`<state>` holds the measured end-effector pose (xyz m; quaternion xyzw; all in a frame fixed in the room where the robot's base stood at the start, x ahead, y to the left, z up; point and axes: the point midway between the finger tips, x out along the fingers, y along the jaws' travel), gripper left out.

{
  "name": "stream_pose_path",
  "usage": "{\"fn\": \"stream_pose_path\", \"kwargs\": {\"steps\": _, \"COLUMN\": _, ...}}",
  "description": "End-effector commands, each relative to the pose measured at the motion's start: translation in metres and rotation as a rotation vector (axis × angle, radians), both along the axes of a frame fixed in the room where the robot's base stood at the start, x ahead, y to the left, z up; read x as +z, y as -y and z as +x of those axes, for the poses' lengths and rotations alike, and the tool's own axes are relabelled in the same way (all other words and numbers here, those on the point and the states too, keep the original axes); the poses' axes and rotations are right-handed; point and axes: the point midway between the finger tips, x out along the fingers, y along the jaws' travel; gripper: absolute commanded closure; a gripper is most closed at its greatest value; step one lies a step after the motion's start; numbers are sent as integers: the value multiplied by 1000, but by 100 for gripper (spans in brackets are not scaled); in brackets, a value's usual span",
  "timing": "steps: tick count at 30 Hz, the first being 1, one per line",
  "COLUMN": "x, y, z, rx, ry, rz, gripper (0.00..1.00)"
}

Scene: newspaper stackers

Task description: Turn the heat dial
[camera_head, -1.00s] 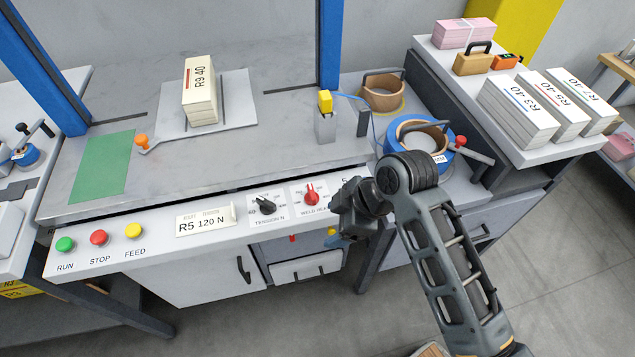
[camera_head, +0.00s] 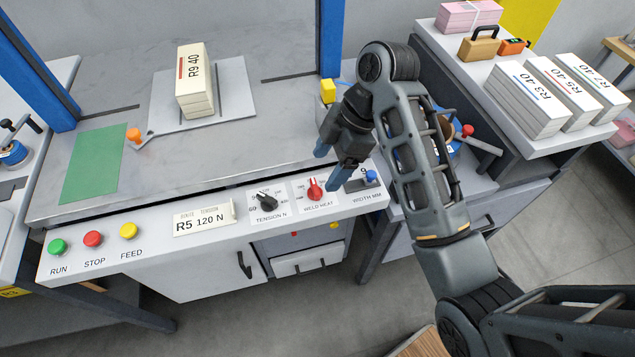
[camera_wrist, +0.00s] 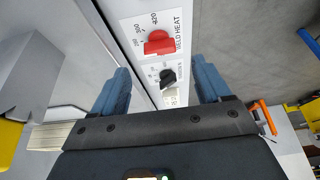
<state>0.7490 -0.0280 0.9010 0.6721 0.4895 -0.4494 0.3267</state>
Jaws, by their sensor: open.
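The heat dial is a red knob (camera_head: 315,188) on a white plate marked WELD HEAT, on the sloped front panel in the head view. It also shows in the wrist view (camera_wrist: 158,43), at the top, beyond the fingertips, with marks including 300 and 420. My gripper (camera_head: 327,168) is above the panel close to the red dial, its blue fingers apart and nothing between them. In the wrist view the blue fingers of my gripper (camera_wrist: 163,80) stand wide on both sides of the panel strip. Whether a finger touches the panel cannot be told.
The black TENSION N dial (camera_head: 265,202) sits left of the red one, and the blue WIDTH MM slider (camera_head: 371,176) right of it. RUN, STOP and FEED buttons (camera_head: 93,239) line the left. A bundle (camera_head: 195,82) lies on the table behind; a yellow-topped post (camera_head: 328,92) stands near my arm.

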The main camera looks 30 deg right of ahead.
Motion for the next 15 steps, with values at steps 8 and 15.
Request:
{"fn": "stream_pose_path", "kwargs": {"steps": 8, "x": -40, "y": -15, "z": 4, "rx": 1, "ry": 0, "rz": 0, "gripper": 23}}
{"fn": "stream_pose_path", "kwargs": {"steps": 15, "x": -56, "y": -22, "z": 7, "rx": -2, "ry": -1, "rz": -1, "gripper": 23}}
